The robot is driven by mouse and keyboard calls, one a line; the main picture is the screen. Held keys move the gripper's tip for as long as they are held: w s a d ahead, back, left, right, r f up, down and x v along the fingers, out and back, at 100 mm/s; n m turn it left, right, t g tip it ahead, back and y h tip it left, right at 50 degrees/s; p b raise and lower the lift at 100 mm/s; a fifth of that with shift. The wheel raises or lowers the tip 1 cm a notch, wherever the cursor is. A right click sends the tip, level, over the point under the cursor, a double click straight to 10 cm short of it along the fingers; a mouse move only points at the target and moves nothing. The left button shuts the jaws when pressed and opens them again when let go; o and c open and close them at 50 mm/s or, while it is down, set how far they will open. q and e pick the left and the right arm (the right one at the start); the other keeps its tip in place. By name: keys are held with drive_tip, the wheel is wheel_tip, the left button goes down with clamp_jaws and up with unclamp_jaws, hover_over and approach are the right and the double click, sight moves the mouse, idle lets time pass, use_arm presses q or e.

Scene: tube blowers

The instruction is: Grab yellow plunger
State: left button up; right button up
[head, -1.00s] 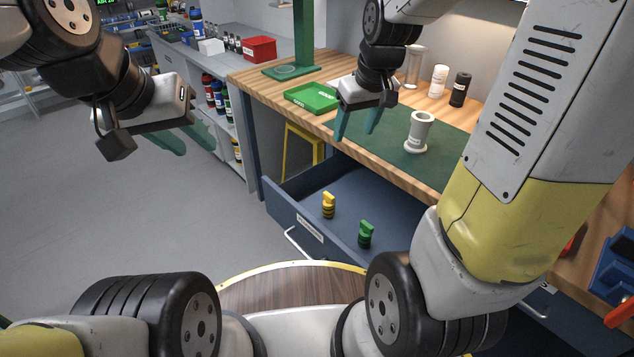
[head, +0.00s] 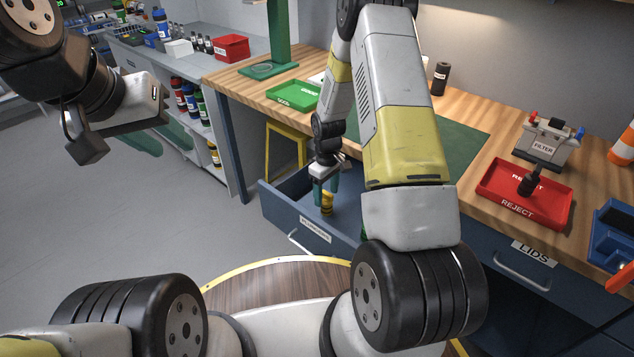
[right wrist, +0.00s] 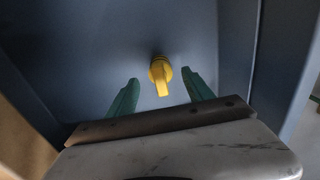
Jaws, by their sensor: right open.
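The yellow plunger (head: 327,203) stands in the open blue drawer (head: 273,205). In the right wrist view the yellow plunger (right wrist: 161,72) lies just beyond and between my two green fingertips, apart from both. My right gripper (head: 324,186) points down into the drawer over the plunger; its fingers (right wrist: 160,85) are spread with nothing between them. The green plunger is mostly hidden behind my right arm. My left gripper (head: 170,137) hangs at the far left, away from the drawer; its green fingers are partly hidden by its own body.
The drawer's front and side walls surround the right gripper closely. On the bench above are a green tray (head: 293,95), a red reject tray (head: 535,190) with a black piece in it, and a filter box (head: 546,143).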

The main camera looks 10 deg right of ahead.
sight(327, 205)
wheel_tip(327, 205, down, 5)
drive_tip(key=shift+s+f, duration=0.15)
drive_tip(key=shift+f, duration=0.05)
clamp_jaws()
idle(0.3)
